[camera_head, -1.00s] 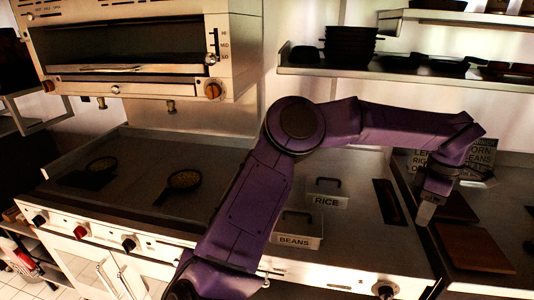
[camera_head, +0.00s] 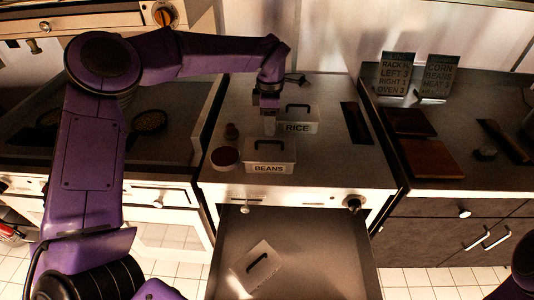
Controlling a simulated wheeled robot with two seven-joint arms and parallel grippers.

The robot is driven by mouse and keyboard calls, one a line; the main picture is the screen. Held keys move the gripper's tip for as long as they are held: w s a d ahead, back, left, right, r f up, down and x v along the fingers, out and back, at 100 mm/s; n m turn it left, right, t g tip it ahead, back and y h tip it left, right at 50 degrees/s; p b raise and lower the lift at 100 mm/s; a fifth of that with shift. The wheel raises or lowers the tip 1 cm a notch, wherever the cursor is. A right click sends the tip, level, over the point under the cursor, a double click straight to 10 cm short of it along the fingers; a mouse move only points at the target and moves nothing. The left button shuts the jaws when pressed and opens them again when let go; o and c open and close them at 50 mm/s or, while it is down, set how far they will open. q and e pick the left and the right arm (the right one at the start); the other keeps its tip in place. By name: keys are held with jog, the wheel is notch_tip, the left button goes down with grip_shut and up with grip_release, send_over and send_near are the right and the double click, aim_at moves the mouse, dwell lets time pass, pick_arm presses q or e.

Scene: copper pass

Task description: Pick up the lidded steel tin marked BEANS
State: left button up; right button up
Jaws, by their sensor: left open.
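The steel tin marked BEANS (camera_head: 268,168) stands on the dark counter, upright, with a flat lid and a black bar handle. A similar tin marked RICE (camera_head: 298,127) stands just behind it and to the right. My left gripper (camera_head: 269,128) points down, open and empty, over the rear of the BEANS tin and beside the RICE tin. Whether it touches either tin I cannot tell. My right gripper is out of view.
A round dark-topped container (camera_head: 225,157) stands left of the BEANS tin. Below, an open drawer (camera_head: 320,262) holds a lidded piece with a black handle (camera_head: 258,263). Brown boards (camera_head: 430,159) and signs (camera_head: 437,77) are at right.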

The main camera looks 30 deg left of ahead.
pick_arm(q)
jog(key=p, duration=0.2)
send_over(269, 152)
jog(key=w, duration=0.1)
jog(key=f, duration=0.4)
jog(key=shift+a+f, duration=0.15)
jog(key=shift+a, duration=0.1)
jog(key=shift+w+f, duration=0.1)
jog(key=shift+f, duration=0.3)
grip_shut()
jog(key=shift+r, duration=0.1)
